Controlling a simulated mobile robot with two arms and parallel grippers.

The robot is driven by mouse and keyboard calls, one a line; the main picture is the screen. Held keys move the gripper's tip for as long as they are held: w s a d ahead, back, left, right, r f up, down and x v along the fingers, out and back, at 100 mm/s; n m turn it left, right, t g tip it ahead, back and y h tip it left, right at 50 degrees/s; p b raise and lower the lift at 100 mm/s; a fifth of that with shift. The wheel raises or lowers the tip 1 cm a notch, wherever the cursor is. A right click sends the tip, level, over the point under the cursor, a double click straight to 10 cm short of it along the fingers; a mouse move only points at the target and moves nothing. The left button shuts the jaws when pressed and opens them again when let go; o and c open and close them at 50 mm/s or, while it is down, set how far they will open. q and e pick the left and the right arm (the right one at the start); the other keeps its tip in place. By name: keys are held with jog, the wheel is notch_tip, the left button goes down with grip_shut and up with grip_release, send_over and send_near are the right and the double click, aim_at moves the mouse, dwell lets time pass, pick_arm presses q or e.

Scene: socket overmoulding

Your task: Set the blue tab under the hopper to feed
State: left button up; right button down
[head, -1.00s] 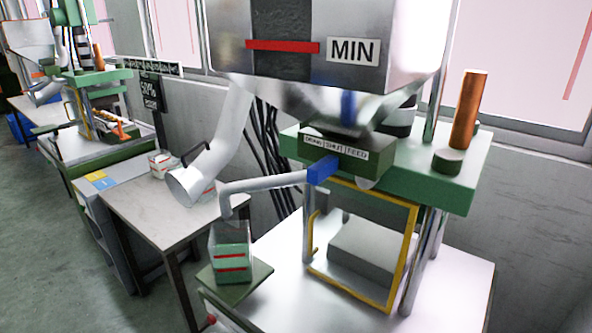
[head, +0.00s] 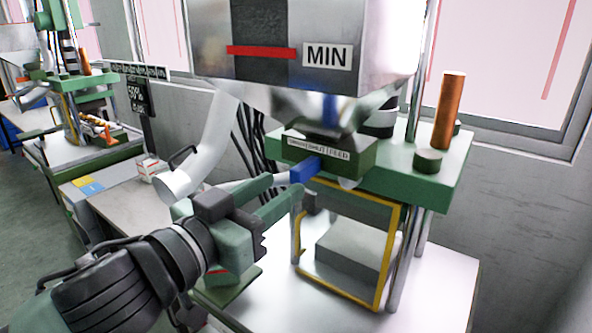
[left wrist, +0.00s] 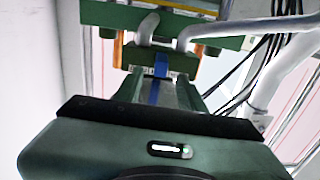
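The blue tab (head: 303,169) sticks out from the front of a dark green block (head: 330,160) under the hopper (head: 300,50). The block's label strip reads DRAIN, SHUT, FEED from left to right. The tab is toward the strip's left part, below DRAIN and SHUT; its exact setting is hard to tell. My left gripper (head: 290,188) is open, with its fingers pointing at the tab, close to it. In the left wrist view, the tab (left wrist: 161,66) appears between the two spread fingers (left wrist: 162,84); no grip on it shows. My right gripper is out of view.
A grey tube (head: 205,155) hangs left of the hopper. A green press plate (head: 425,180) carries a copper-coloured cylinder (head: 449,110). A yellow-framed guard (head: 392,255) stands below the block. A second table (head: 130,210) is at left.

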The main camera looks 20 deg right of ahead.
aim_at(294, 177)
pick_arm(q)
jog(key=p+x, duration=0.1)
jog(key=x, duration=0.5)
jog(key=shift+w+d+p, duration=0.15)
jog(key=shift+d+p, duration=0.05)
jog(key=shift+p, duration=0.1)
jog(key=shift+w+d, duration=0.35)
jog(key=shift+d, duration=0.05)
grip_shut()
dwell(0.8)
